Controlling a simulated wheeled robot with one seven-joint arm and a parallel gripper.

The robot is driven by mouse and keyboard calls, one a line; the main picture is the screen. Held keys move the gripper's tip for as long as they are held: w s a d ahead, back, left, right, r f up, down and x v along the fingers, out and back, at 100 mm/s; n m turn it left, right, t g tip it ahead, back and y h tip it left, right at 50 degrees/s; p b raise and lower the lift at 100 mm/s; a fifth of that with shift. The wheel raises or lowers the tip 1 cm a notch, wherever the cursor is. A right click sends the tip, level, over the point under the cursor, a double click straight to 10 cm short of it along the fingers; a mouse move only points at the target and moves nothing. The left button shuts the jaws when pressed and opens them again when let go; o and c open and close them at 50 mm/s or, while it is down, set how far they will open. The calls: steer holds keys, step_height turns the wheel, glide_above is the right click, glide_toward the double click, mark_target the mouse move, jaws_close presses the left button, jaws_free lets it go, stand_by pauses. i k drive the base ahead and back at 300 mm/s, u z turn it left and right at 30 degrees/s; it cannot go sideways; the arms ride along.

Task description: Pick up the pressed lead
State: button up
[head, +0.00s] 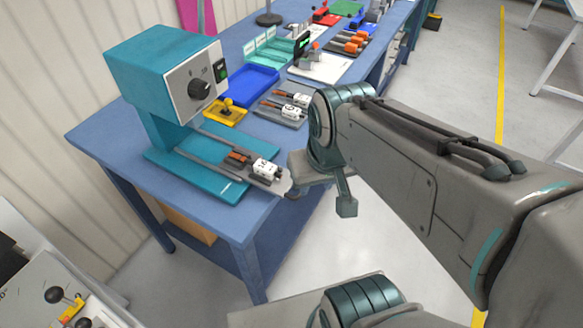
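A lead with a white block (266,169) and an orange-brown part lies on a grey carrier on the base of the teal press (160,70), at the front of the table. My gripper (320,199) is just right of the lead, beyond the table's front right edge. Its two fingers look spread apart with nothing between them. It is apart from the lead, and my arm hides part of the hand.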

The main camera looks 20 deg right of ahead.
mark_target(261, 168)
steer(key=k, duration=1.15)
steer(key=z, duration=0.7)
steer(key=i, duration=1.25)
steer(key=u, duration=0.8)
steer(key=i, duration=0.25)
steer(key=u, duration=0.25)
